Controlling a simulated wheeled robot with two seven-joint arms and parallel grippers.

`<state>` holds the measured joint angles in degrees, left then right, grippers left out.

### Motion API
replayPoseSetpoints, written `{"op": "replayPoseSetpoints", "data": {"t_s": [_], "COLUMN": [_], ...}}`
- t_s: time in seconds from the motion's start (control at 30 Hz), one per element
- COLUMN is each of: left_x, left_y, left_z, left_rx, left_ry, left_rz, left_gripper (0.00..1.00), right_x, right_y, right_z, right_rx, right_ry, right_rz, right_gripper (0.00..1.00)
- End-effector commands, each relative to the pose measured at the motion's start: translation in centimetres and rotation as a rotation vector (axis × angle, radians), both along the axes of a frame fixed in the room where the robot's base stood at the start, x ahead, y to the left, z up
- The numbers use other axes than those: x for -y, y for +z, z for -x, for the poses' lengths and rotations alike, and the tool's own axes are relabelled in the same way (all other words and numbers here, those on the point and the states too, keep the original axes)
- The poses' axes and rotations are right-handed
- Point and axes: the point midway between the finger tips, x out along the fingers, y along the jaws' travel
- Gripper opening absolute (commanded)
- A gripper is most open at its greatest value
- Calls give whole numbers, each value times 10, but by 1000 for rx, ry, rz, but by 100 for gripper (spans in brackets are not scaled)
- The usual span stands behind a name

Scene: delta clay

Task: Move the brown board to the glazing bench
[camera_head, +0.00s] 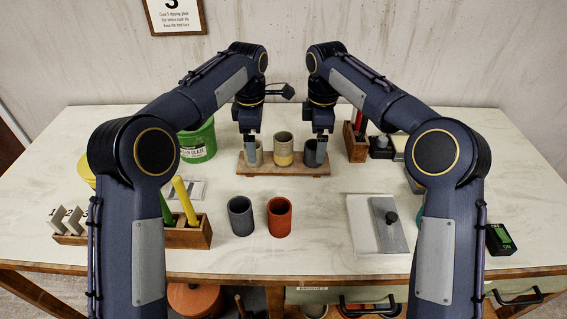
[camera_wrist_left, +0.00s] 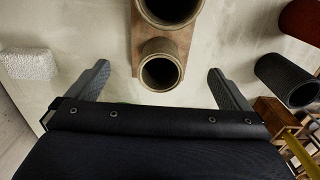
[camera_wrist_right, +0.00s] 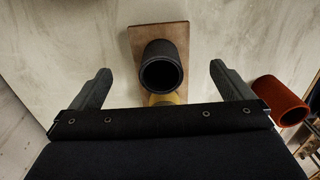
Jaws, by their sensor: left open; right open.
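The brown board (camera_head: 282,171) lies on the table in the middle and bears three cups: a tan cup (camera_head: 255,152) at its left end, a yellow-banded cup (camera_head: 284,150) in the middle and a dark grey cup (camera_head: 312,154) at its right end. My left gripper (camera_head: 251,152) is open above the board's left end; in the left wrist view the board's end (camera_wrist_left: 146,70) and a cup lie between its fingers. My right gripper (camera_head: 322,152) is open at the right end; the board (camera_wrist_right: 150,32) and the dark cup show between its fingers. Neither touches the board visibly.
A dark cup (camera_head: 241,216) and a red cup (camera_head: 279,217) stand in front. A wooden tool box (camera_head: 190,236) is at left front, a green bucket (camera_head: 198,143) behind. A white slab with a grey plate (camera_head: 388,222) lies at right. Clear table lies between board and front cups.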

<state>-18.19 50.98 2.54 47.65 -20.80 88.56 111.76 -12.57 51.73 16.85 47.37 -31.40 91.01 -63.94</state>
Motion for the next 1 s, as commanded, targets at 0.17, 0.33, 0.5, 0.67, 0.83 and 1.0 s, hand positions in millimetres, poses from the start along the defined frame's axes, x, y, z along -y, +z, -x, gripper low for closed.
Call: {"op": "replayPoseSetpoints", "data": {"t_s": [0.17, 0.33, 0.5, 0.67, 0.83, 1.0], "left_x": [-1, -1, 0, 0, 0, 0], "left_y": [-24, -51, -68, -74, -75, -75], "left_z": [1, 1, 0, 0, 0, 0], "left_rx": [-5, -4, -2, 0, 0, 0], "left_ry": [0, 1, 1, 1, 2, 1], "left_rz": [-1, 0, 1, 1, 1, 1], "left_gripper": [100, 100, 100, 100, 100, 87], "right_x": [0, 0, 0, 0, 0, 0], "right_y": [-24, -50, -68, -75, -75, -74], "right_z": [1, 1, 0, 0, 0, 0], "right_rx": [-4, -3, -2, -1, 0, 0], "right_ry": [1, 1, -1, -1, -1, -1], "right_rz": [1, 0, 0, 0, 0, 0], "right_gripper": [100, 100, 100, 100, 100, 87]}}
